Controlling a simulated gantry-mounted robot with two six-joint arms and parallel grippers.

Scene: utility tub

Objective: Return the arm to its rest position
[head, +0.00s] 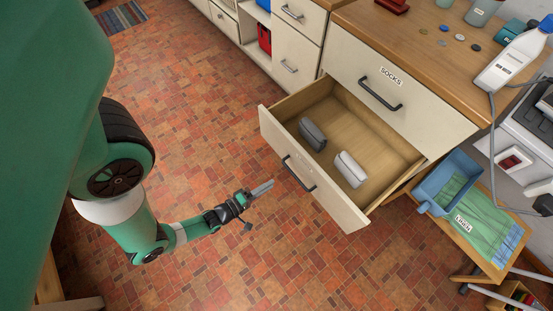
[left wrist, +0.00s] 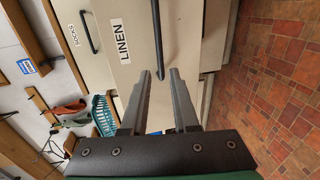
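My left arm reaches down from the left in the head view. Its gripper (head: 263,188) is over the tiled floor, just in front of the open drawer (head: 340,212). In the left wrist view the two fingers (left wrist: 161,72) stand apart with nothing between them, and the drawer handle (left wrist: 157,42) lies beyond their tips. The drawer front carries a LINEN label (left wrist: 123,42). In the head view the handle (head: 298,173) is clear of the fingers. My right gripper is in neither view.
The drawer holds a dark grey bundle (head: 312,134) and a light grey bundle (head: 350,169). Above it is a shut SOCKS drawer (head: 405,95). The floor (head: 200,110) left of the drawers is clear.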

